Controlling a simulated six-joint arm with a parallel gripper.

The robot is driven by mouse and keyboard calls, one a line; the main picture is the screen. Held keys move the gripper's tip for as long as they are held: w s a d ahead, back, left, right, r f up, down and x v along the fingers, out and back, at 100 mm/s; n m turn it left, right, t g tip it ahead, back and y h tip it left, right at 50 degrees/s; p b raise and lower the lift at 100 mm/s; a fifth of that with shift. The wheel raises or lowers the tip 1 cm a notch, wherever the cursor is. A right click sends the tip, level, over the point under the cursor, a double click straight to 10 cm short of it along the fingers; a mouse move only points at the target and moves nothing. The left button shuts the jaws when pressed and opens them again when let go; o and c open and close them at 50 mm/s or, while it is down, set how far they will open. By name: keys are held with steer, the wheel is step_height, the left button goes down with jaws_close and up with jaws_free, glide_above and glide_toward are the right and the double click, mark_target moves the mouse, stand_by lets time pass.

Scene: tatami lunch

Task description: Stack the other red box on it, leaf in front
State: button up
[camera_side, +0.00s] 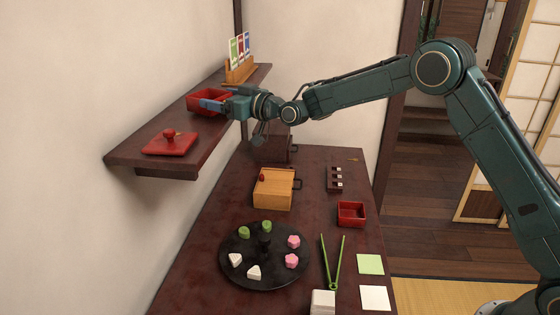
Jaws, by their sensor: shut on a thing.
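One red open box (194,97) is at the wall shelf, its dark red inside facing up. My gripper (211,104) is at its near right side with blue fingers, shut on this box; the fingers and wrist hide part of its wall. I cannot tell whether the box rests on the shelf or is just above it. Another red open box (352,222) sits on the table at the right edge, empty and apart from my gripper. No leaf mark can be made out on either box.
The shelf (125,158) also holds a red lid (168,147) with a knob and a card rack (240,72). On the table (200,262) are a wooden box (273,190), a black round tray (265,284) of sweets, green tongs (332,265) and paper squares (370,264).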

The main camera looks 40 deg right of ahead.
steer(key=shift+f, duration=0.1)
steer(key=o, duration=0.9)
steer(key=shift+r, duration=0.2)
steer(key=shift+v, duration=6)
steer(key=shift+s, duration=0.1)
